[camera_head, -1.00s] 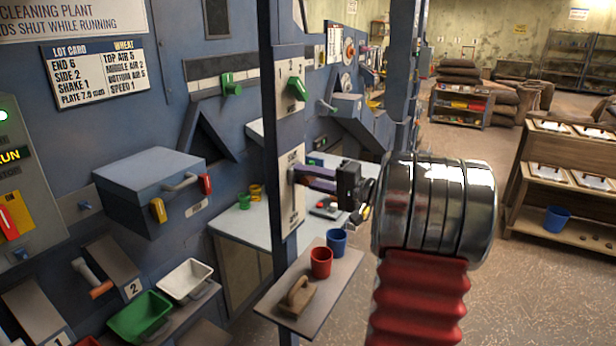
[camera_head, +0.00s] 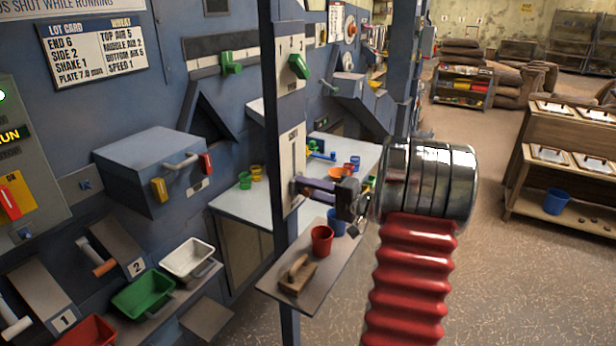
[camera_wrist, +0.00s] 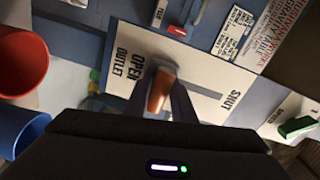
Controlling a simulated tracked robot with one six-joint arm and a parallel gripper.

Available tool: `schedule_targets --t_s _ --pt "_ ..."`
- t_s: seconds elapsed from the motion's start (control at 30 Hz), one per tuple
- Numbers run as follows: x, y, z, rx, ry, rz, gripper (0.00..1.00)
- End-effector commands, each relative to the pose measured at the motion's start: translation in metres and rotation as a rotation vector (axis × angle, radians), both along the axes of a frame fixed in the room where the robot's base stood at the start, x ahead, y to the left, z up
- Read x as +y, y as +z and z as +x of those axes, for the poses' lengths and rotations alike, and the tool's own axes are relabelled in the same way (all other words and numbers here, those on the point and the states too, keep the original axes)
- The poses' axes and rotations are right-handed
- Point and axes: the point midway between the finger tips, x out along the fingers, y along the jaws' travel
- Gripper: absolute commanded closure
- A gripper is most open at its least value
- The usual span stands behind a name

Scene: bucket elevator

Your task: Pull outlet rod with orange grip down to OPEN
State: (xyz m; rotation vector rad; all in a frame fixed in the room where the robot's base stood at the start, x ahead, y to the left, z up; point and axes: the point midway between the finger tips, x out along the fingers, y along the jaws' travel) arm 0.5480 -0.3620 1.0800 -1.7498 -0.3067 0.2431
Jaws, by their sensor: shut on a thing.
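The white slotted plate (camera_head: 286,165) on the blue post has its slot running up and down. In the wrist view the plate (camera_wrist: 205,75) reads OPEN OUTLET at one end and SHUT at the other. The orange grip (camera_wrist: 161,92) stands out at the OPEN end of the slot. My gripper (camera_wrist: 172,104) is shut on it, one dark finger on each side. In the head view my gripper (camera_head: 306,187) is at the lower part of the plate. The orange grip is hidden there by the fingers.
A small shelf (camera_head: 330,262) below my gripper holds a red cup (camera_head: 321,240), a blue cup (camera_head: 337,222) and a wooden-handled brush (camera_head: 297,274). A green knob (camera_head: 299,66) sits above on the same post.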

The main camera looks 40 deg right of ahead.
Motion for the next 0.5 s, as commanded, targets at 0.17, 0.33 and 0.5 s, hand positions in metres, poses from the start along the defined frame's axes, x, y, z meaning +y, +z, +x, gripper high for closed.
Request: schedule_targets --t_s 0.17,0.33,0.5 --pt "-0.0006 -0.0074 -0.001 0.01 -0.003 -0.001 1.0" --pt "-0.0005 -0.0095 -0.0012 0.014 -0.004 0.0 0.74" --pt "-0.0001 -0.0084 -0.0011 0.013 -0.002 0.002 0.62"
